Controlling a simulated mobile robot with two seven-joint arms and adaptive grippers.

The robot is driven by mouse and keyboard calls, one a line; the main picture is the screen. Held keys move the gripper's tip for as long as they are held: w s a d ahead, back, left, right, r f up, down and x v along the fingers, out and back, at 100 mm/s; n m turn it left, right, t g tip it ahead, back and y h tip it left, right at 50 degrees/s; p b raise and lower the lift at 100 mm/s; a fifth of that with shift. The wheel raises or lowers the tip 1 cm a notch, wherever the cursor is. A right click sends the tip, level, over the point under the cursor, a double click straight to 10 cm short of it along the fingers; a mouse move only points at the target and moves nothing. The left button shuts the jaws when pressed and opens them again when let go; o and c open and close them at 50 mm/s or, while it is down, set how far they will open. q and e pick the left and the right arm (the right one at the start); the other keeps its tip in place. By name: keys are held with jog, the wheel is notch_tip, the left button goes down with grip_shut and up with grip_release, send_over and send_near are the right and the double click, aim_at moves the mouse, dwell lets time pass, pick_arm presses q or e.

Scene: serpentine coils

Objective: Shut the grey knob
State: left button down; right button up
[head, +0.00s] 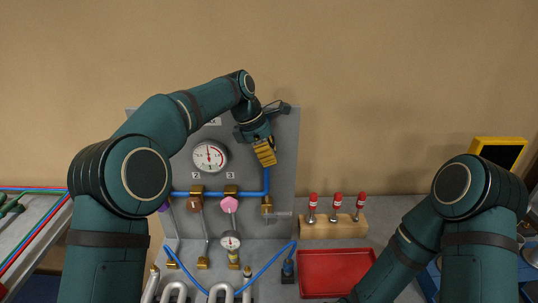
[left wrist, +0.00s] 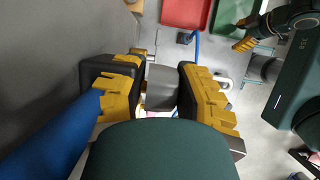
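The grey knob (left wrist: 160,88) shows in the left wrist view as a grey block between the two black and yellow fingers of my left gripper (left wrist: 161,92). It fills the gap, and both fingers appear to touch it. In the head view my left gripper (head: 265,152) points down in front of the upper right of the grey panel (head: 285,130), and it hides the knob there. My right gripper (left wrist: 243,34) shows small at the top right of the left wrist view; its finger gap is unclear.
A pressure gauge (head: 210,157), a blue pipe (head: 215,194), and brown (head: 194,205) and pink (head: 230,204) knobs are on the panel's left. Red-topped switches (head: 338,198) on a wooden block and a red tray (head: 335,272) stand at right.

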dwell(0.4)
pick_arm(q)
jog(key=shift+a+h, duration=0.1)
jog(key=shift+h, duration=3.3)
jog(key=shift+r, duration=0.1)
jog(key=c, duration=0.7)
grip_release()
jog(key=shift+o, duration=0.2)
jog(key=shift+a+r, duration=0.1)
jog(key=v, duration=1.1)
jog(key=shift+a, duration=0.35)
